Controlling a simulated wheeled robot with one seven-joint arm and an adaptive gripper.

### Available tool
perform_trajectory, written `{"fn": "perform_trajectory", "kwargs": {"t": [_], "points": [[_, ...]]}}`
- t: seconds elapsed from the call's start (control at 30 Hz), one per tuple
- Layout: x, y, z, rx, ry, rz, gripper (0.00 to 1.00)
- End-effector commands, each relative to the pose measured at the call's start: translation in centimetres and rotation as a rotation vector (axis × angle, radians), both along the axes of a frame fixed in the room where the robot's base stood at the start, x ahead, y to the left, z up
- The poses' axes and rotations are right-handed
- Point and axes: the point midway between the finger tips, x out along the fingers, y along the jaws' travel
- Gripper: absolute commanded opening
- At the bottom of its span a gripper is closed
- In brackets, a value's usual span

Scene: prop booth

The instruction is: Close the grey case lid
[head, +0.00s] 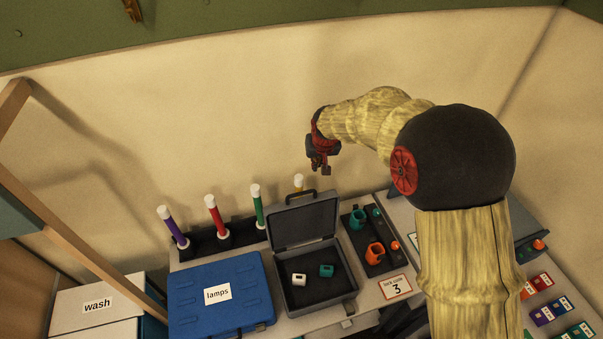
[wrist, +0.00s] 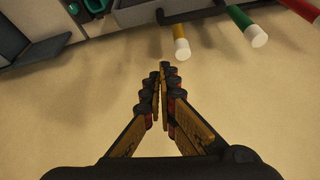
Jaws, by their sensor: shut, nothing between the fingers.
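The grey case (head: 318,287) stands open on the bench in the head view. Its lid (head: 304,221) is raised upright at the back, with a dark handle on its top edge. A white block (head: 299,280) and a teal block (head: 326,270) lie inside the case. My gripper (head: 326,172) is above and a little behind the raised lid, apart from it. In the wrist view my gripper (wrist: 164,72) has its fingers together with nothing between them.
A closed blue case (head: 190,305) labelled "lamps" sits left of the grey case. Purple, red (head: 217,220), green (head: 257,206) and yellow white-tipped rods stand in a rack behind. A dark tray (head: 383,262) with teal and orange parts is on the right. A wall rises behind.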

Motion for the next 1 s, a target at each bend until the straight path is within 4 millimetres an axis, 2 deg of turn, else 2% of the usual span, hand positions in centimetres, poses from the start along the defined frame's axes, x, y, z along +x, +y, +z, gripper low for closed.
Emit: {"fn": "perform_trajectory", "kwargs": {"t": [0.23, 0.5, 0.73, 1.0], "points": [[1.0, 0.1, -1.8, 0.01, -0.01, -0.016, 0.0], [3.0, 0.4, -6.2, 0.008, -0.009, -0.014, 0.0], [4.3, 0.5, -9.1, 0.01, -0.009, -0.015, 0.0], [1.3, 0.3, -9.1, 0.009, -0.012, -0.014, 0.0]]}}
